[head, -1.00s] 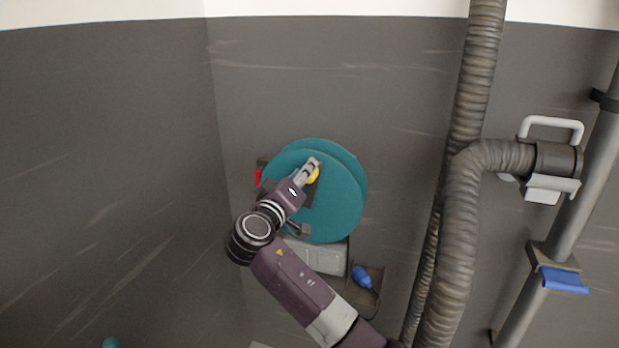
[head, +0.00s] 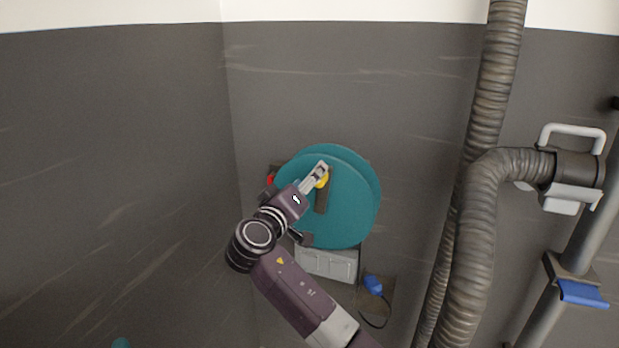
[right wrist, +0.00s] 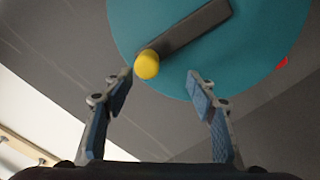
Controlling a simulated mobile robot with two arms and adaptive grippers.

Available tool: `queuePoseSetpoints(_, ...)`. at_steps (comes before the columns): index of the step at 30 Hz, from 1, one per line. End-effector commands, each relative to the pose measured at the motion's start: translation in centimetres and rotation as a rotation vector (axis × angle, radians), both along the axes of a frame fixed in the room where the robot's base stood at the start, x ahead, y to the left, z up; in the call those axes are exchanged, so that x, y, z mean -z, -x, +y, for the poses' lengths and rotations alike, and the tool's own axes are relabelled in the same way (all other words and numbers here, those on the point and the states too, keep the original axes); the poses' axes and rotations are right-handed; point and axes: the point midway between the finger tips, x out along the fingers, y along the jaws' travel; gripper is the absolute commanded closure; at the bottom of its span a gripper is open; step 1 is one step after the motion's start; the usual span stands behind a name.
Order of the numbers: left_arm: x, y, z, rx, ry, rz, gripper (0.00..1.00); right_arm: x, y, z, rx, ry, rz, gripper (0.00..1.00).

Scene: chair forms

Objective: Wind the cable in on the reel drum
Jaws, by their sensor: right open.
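The teal reel drum (head: 350,205) is on the dark wall in the head view. A dark crank bar (head: 321,201) with a yellow knob (head: 322,182) is on its face. My right gripper (head: 321,167) is at the knob and partly covers it. In the right wrist view the gripper (right wrist: 160,82) is open, with the yellow knob (right wrist: 147,65) just beyond the fingertips, nearer the left finger. No contact shows. A blue plug (head: 373,284) with a short dark cable (head: 374,323) is below the drum. My left gripper is out of view.
A grey box (head: 328,264) is under the drum. A red part (head: 270,180) shows at the drum's left edge. A thick ribbed hose (head: 475,245) and a pipe with a blue lever (head: 583,293) stand to the right. The left wall is bare.

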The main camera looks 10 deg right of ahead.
Motion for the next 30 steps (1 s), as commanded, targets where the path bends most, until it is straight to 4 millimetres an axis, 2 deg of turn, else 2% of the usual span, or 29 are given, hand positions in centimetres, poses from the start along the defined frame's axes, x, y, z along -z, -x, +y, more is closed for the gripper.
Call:
queuePoseSetpoints(19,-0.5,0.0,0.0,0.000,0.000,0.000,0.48,-0.1,6.4,4.4,-0.003,0.000,0.000,0.48)
queuePoseSetpoints(30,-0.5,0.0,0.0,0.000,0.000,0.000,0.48,-0.1,7.2,4.8,0.000,0.000,0.000,0.48)
